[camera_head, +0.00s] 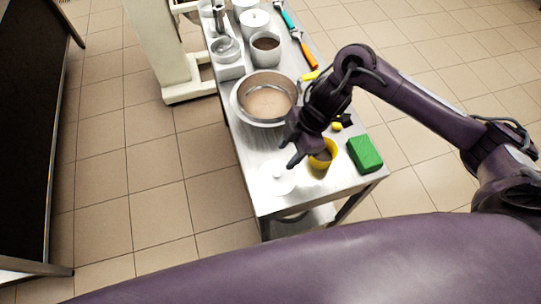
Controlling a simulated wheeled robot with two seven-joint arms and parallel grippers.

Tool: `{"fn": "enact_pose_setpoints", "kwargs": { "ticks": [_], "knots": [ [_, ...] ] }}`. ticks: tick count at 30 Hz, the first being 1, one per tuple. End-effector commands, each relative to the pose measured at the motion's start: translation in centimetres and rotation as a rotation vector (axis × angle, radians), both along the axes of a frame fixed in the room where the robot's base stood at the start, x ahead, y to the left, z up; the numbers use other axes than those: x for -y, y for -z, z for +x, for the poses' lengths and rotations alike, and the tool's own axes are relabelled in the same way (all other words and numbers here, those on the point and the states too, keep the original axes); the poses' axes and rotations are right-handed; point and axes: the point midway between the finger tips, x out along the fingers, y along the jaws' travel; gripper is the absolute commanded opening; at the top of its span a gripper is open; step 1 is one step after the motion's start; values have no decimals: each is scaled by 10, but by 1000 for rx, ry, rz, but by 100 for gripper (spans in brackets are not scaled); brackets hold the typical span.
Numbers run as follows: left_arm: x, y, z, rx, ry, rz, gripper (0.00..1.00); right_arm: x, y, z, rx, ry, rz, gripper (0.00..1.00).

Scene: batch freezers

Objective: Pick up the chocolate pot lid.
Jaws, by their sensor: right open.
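A round, pale lid with a small knob (276,182) lies near the front end of the steel table (262,203); it is hard to make out against the bright top. My right gripper (291,153) is open and empty, with its fingers just above and behind the lid, apart from it as far as I can tell. A small open pot of dark brown content (265,43) stands farther back. My left gripper is not in view.
A yellow cup (324,160) stands close right of the gripper, with a green sponge (364,154) beyond it. A wide metal bowl with a sieve (267,97) sits behind. A white lidded pot (254,21) and an orange-handled tool (309,55) are farther back.

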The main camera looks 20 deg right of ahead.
Motion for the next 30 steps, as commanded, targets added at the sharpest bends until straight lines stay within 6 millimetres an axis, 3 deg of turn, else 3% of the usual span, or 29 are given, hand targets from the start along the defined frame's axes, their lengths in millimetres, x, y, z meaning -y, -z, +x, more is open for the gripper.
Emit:
{"fn": "enact_pose_setpoints", "kwargs": {
  "ticks": [3,9,12,16,22,27,30],
  "knots": [
    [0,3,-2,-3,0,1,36,-2,10,-3,-13,-3,-1,46],
    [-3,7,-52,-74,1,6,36,-11,29,-3,-11,-1,0,46],
    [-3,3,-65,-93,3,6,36,-16,42,-4,-13,0,-1,46],
    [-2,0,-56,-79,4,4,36,-24,61,-5,-10,-1,-1,46],
    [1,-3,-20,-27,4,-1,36,-28,72,-4,-6,-1,-2,46],
    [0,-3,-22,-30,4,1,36,-28,72,-4,-5,-2,-2,45],
    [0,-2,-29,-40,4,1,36,-28,72,-4,-5,-2,-2,32]
  ]
}}
